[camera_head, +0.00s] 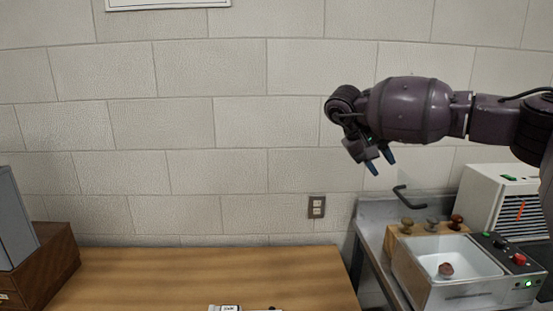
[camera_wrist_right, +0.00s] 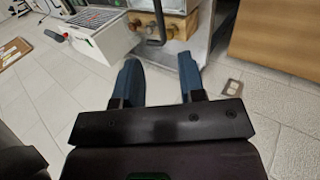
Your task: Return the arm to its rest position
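My right arm (camera_head: 420,108) reaches in from the right in the head view, raised in front of the block wall. Its gripper (camera_head: 381,163) hangs in the air with the blue fingertips pointing down, above and left of the metal counter. In the right wrist view the two blue fingers of this gripper (camera_wrist_right: 159,78) stand apart with nothing between them. It is open and empty, touching nothing that I can see. My left arm and gripper are not in the head view.
A wooden table (camera_head: 200,270) stands at the lower left, mostly bare. A brown wooden box (camera_head: 52,262) is at its left. On the right, a metal counter (camera_head: 378,212) bears a white basin (camera_head: 430,254), knobbed handles (camera_head: 432,224) and a white vented unit (camera_head: 490,192). The wall area is free.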

